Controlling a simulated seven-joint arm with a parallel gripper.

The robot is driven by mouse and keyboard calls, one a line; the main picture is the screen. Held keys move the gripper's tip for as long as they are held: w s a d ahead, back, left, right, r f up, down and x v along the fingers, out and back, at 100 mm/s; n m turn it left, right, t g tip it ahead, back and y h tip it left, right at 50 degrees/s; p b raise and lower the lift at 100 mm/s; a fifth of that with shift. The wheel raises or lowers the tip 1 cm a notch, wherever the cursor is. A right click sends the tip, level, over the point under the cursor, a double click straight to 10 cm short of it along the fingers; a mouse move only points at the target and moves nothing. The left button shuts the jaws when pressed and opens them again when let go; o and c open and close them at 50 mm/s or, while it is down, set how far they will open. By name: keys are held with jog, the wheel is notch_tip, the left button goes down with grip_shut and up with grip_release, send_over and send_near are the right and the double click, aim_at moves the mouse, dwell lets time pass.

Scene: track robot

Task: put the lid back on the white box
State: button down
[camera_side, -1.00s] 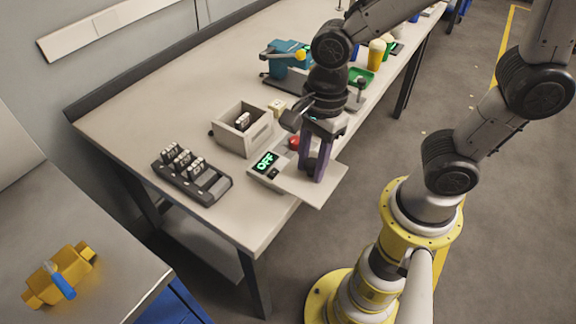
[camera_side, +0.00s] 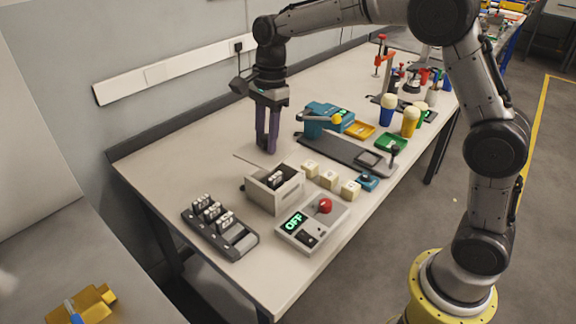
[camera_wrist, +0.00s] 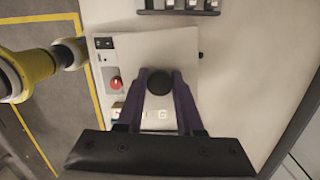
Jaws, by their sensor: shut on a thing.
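The white box (camera_side: 287,197) stands open-topped on the bench in the side view, with a small dark-and-white piece inside. My gripper (camera_side: 267,149) is above the bench, behind and to the left of the box. In the wrist view my gripper (camera_wrist: 159,84) is shut on the black knob (camera_wrist: 159,81) of the pale, flat, square lid (camera_wrist: 143,52). In the side view the lid nearly blends with the bench; only a thin edge stands out left of the fingers. The lid is apart from the box. In the wrist view I cannot make out the box.
A grey unit (camera_side: 318,227) with a red button and an OFF display stands right of the box. A dark rack (camera_side: 221,231) with several pieces is at front left. Several cream cubes (camera_side: 328,180) and a teal device (camera_side: 325,117) stand farther right and back. The wall is behind.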

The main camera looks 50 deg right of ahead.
jog(key=shift+m, duration=0.5)
jog(key=d+f, duration=0.1)
jog(key=w+d+f, duration=0.1)
jog(key=d, duration=0.1)
jog(key=w+d+f, duration=0.1)
jog(key=shift+w+d, duration=0.2)
jog(key=shift+w, duration=0.05)
jog(key=shift+d+f, duration=0.25)
jog(key=shift+f, duration=3.25)
jog(key=shift+f, duration=0.5)
grip_release()
jog(key=shift+r, duration=0.1)
jog(key=shift+r, duration=3.4)
